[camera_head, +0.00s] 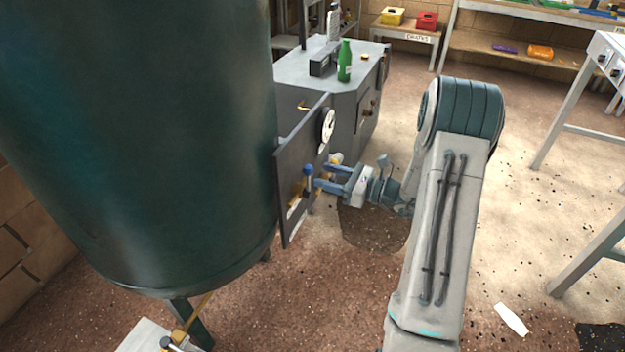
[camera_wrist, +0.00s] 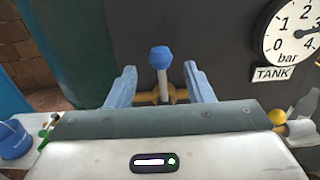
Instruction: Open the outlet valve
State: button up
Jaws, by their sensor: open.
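A valve lever with a blue knob (camera_wrist: 161,57) and a pale stem stands in front of a dark panel in the wrist view. A brass-coloured pipe (camera_wrist: 147,98) runs behind it. In the head view the blue knob (camera_head: 309,170) shows at the panel (camera_head: 290,165) beside the tank. My gripper (camera_wrist: 159,76) is open, with one blue finger on each side of the lever and visible gaps between. In the head view my gripper (camera_head: 320,176) reaches the panel from the right. No label naming the outlet valve is readable.
A gauge (camera_wrist: 294,32) marked TANK is on the panel, right of the lever. A yellow knob (camera_wrist: 277,117) sits lower right. The large green tank (camera_head: 140,130) is at left. A grey cabinet (camera_head: 345,85) with a green bottle (camera_head: 344,62) stands behind the panel.

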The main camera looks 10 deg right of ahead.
aim_at(308, 181)
dwell(0.4)
jog(key=x, duration=0.4)
dwell(0.6)
jog(key=shift+c, duration=0.4)
jog(key=c, duration=0.6)
